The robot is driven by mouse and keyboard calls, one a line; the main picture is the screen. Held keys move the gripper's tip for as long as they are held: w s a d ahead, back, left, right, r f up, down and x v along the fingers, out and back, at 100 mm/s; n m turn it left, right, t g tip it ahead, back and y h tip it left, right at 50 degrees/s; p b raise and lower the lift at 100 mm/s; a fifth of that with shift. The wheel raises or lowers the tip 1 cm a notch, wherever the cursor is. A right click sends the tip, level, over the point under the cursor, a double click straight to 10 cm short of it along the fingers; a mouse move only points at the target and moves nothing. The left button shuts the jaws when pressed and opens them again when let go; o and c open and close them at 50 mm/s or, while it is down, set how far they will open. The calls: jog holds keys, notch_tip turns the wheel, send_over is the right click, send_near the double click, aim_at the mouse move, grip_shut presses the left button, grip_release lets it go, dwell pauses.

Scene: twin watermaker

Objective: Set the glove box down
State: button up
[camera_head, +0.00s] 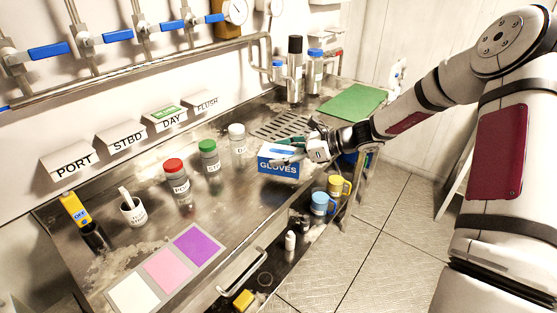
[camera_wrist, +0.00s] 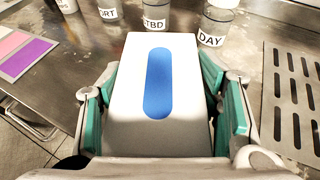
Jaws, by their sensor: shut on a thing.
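The glove box (camera_head: 277,160) is a small blue and white carton marked GLOVES, near the front right part of the steel counter (camera_head: 140,235). My gripper (camera_head: 300,150) reaches it from the right and is shut on it. In the wrist view the box's white top with a blue oval (camera_wrist: 157,85) lies between the two green-padded fingers of my gripper (camera_wrist: 160,115). The box looks upright. I cannot tell whether its underside touches the counter.
Bottles with red (camera_head: 174,165), green (camera_head: 208,146) and white (camera_head: 237,130) caps stand left of the box. A slotted drain (camera_head: 280,125) and green mat (camera_head: 352,102) lie behind. Blue (camera_head: 322,203) and yellow (camera_head: 339,186) mugs are below the front edge. Bare counter lies front left of the box.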

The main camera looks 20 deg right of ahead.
jog(key=w, duration=0.2)
jog(key=shift+w+f, duration=0.15)
jog(key=shift+w, duration=0.2)
jog(key=shift+f, duration=1.7)
jog(key=shift+f, duration=0.1)
jog(key=o, duration=1.3)
jog(key=shift+f, duration=0.1)
